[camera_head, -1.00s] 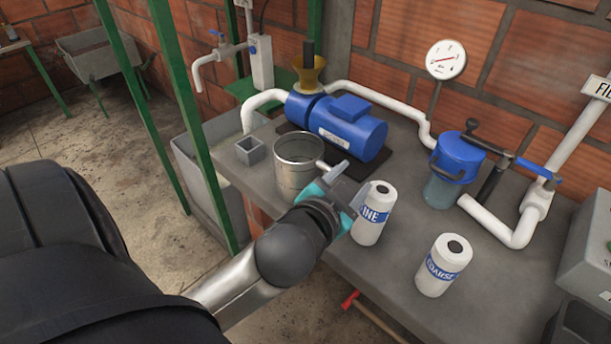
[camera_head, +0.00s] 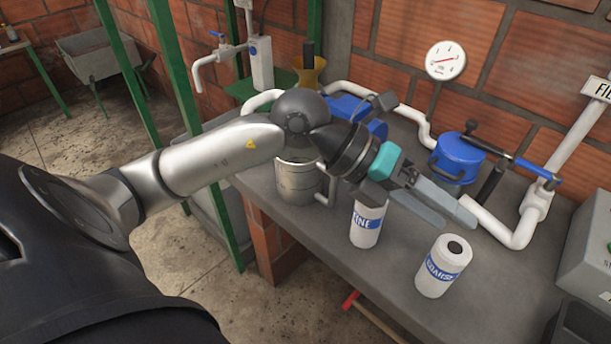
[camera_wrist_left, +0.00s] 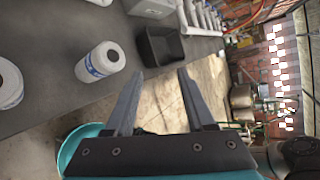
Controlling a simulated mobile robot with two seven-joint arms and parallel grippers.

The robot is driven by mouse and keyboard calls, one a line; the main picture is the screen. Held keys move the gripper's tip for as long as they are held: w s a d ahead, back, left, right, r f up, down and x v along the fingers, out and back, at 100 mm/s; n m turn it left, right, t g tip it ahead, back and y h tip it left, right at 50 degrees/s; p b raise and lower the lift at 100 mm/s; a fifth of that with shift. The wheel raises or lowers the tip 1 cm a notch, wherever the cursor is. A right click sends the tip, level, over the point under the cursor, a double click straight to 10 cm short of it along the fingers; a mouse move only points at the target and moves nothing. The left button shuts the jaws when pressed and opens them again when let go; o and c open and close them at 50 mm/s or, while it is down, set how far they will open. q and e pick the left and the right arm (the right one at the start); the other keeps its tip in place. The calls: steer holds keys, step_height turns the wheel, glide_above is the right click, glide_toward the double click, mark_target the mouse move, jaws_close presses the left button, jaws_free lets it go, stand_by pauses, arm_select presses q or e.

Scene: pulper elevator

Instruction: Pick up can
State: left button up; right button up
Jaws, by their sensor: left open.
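A white can labelled "FINE" (camera_head: 367,228) stands upright on the grey bench, its top partly hidden by my left gripper. A second white can, with a blue label reading "COARSE" (camera_head: 443,268), stands upright to its right, near the front edge. My left gripper (camera_head: 458,222) is open and empty above the bench, beyond the cans and apart from them. In the left wrist view a white can (camera_wrist_left: 101,63) lies left of the open fingers (camera_wrist_left: 160,82), and part of another white can (camera_wrist_left: 9,86) shows at the left edge. My right gripper is not in view.
A metal pot (camera_head: 296,182) stands on the bench behind my left arm. A blue pump (camera_head: 350,113), white pipes (camera_head: 512,232) and a blue-lidded filter (camera_head: 459,158) line the back. A grey box (camera_head: 590,245) stands right. Bench around the COARSE can is clear.

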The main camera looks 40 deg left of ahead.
arm_select(q)
steer(key=w+a+f+y, duration=0.2)
steer(key=a+f+y, duration=0.3)
steer(key=a, duration=0.4)
steer(key=n+y, duration=0.2)
steer(key=y, duration=0.5)
glide_toward(332, 185)
steer(key=shift+n, duration=0.3)
steer(key=b+x, duration=0.1)
steer(key=x, duration=0.6)
steer(key=shift+a+f+b, duration=0.2)
steer(key=shift+b, duration=0.2)
steer(key=b+x, duration=0.1)
steer(key=x, duration=0.2)
steer(key=shift+w+d+f, duration=0.1)
steer(key=shift+w+f, duration=0.05)
steer(key=shift+f, duration=0.2)
steer(key=shift+w+f, duration=0.25)
steer(key=shift+f, duration=0.25)
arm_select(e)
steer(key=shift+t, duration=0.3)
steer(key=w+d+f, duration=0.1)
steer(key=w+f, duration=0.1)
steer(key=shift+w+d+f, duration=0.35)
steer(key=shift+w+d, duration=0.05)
arm_select(q)
steer(key=shift+c, duration=0.4)
